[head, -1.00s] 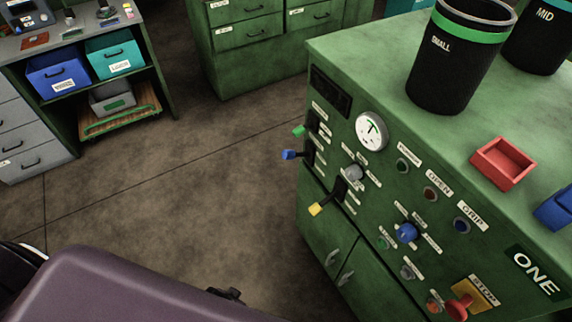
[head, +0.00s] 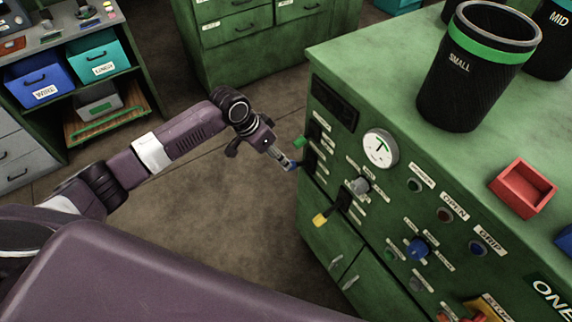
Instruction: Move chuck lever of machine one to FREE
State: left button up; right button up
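Machine one is the green cabinet (head: 326,205) on the right, marked ONE. My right gripper is out of view.
A round gauge (head: 380,149), knobs and buttons sit on the panel right of the levers. A black SMALL bin (head: 478,80) and a red tray (head: 523,187) stand on the machine's top. A shelf with a blue WIRE bin (head: 42,80) is at the far left. Open floor lies between.

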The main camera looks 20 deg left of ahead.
aim_at(298, 164)
pick_arm(q)
jog(key=x, duration=0.6)
jog(key=shift+d+f+p, duration=0.15)
jog(key=shift+f+p, duration=0.1)
jog(key=shift+p, duration=0.1)
jog(key=shift+c, duration=0.2)
grip_shut()
